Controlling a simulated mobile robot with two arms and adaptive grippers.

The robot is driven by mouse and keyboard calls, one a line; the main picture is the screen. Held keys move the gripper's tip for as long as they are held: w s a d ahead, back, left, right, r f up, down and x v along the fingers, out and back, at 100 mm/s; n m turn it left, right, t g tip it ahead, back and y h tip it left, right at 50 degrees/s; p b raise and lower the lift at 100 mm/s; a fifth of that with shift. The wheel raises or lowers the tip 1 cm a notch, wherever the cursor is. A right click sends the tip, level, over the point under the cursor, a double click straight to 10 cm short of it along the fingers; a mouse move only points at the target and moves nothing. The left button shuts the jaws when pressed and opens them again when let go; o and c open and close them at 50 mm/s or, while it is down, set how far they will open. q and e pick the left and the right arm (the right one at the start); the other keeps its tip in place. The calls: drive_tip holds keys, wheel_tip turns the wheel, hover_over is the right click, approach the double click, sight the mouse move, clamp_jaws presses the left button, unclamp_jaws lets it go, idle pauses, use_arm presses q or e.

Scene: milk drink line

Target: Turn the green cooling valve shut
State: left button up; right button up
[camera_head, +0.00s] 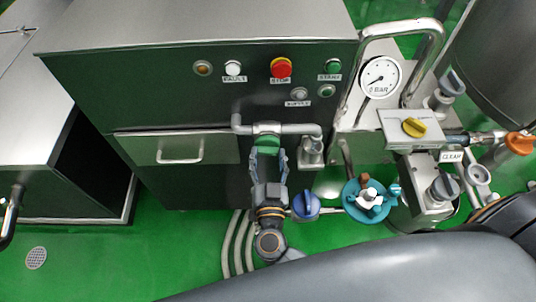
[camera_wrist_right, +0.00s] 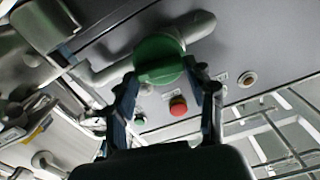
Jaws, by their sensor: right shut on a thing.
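The green cooling valve (camera_head: 267,144) sits on a grey pipe on the front of the dark machine cabinet. In the right wrist view it shows as a green round knob with a raised bar (camera_wrist_right: 159,58). My right gripper (camera_head: 268,156) reaches up to it from below, and its two fingers stand on either side of the green knob. In the right wrist view the right gripper (camera_wrist_right: 165,85) is shut on the knob, with a finger at each side. The fingertips partly cover the knob's edges. My left gripper is not in view.
Above the valve is a panel with a red stop button (camera_head: 281,68) and small lamps. A pressure gauge (camera_head: 380,77), a yellow knob (camera_head: 414,127), an orange handle (camera_head: 519,144), a blue knob (camera_head: 306,205) and a teal valve wheel (camera_head: 369,201) stand to the right. A drawer handle (camera_head: 180,152) is left.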

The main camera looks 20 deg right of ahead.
drive_tip(key=m+p, duration=0.1)
drive_tip(key=m, duration=0.2)
drive_tip(key=shift+m, duration=0.4)
drive_tip(key=m, duration=0.3)
drive_tip(key=shift+d+m, duration=0.1)
drive_tip(key=shift+m, duration=0.2)
drive_tip(key=m, duration=0.3)
drive_tip(key=shift+f+m, duration=0.15)
drive_tip(key=shift+m, duration=0.15)
drive_tip(key=m+b, duration=0.1)
drive_tip(key=m, duration=0.3)
drive_tip(key=shift+d+f+m, duration=0.1)
drive_tip(key=shift+m, duration=0.3)
drive_tip(key=shift+s, duration=0.1)
drive_tip(key=o, duration=1.2)
drive_tip(key=shift+c, duration=0.2)
drive_tip(key=shift+s, duration=0.1)
drive_tip(key=v, duration=1.1)
drive_tip(key=shift+s, duration=0.35)
